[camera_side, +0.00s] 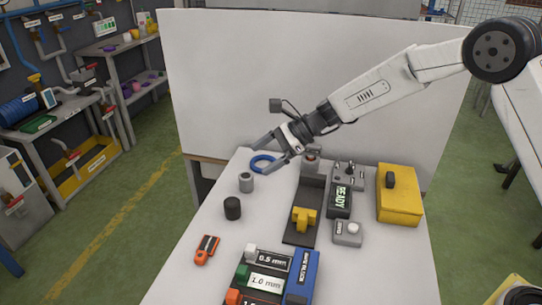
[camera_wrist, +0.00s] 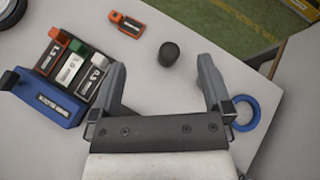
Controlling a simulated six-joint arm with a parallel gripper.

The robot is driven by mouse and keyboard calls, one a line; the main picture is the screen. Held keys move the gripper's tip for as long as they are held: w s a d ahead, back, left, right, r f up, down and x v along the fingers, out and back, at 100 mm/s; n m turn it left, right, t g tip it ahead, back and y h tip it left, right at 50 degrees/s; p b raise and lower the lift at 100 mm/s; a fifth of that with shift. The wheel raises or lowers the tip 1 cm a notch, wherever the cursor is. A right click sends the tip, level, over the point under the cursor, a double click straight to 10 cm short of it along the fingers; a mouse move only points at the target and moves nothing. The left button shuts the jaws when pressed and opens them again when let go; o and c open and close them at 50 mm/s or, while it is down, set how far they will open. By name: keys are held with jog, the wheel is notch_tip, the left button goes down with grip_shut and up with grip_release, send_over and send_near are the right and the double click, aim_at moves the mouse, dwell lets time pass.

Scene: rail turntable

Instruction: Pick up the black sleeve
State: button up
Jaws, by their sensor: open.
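The black sleeve (camera_side: 232,208) is a short dark cylinder standing upright on the white table, in front of a grey cylinder. In the wrist view the black sleeve (camera_wrist: 168,52) lies ahead of my gripper (camera_wrist: 165,78), between the lines of the two fingers and beyond their tips. In the side view my gripper (camera_side: 268,158) is above the back of the table, behind the sleeve and apart from it. The jaws are open with nothing between them.
A grey cylinder (camera_side: 246,182) and a blue ring (camera_side: 262,164) are near the sleeve. An orange tool (camera_side: 207,249) lies in front.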

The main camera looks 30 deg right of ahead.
jog(key=w+a+m+t+y, duration=0.1)
jog(key=w+a+m+y, duration=0.1)
jog(key=w+m, duration=0.15)
send_near(235, 202)
jog(key=shift+n, duration=0.35)
jog(key=x, duration=0.5)
jog(key=shift+w+d, duration=0.2)
jog(key=shift+w, duration=0.2)
jog(key=shift+x, duration=1.35)
jog(key=x, duration=0.3)
jog(key=shift+s+a, duration=0.25)
jog(key=shift+s, duration=0.05)
jog(key=shift+x, duration=0.95)
grip_shut()
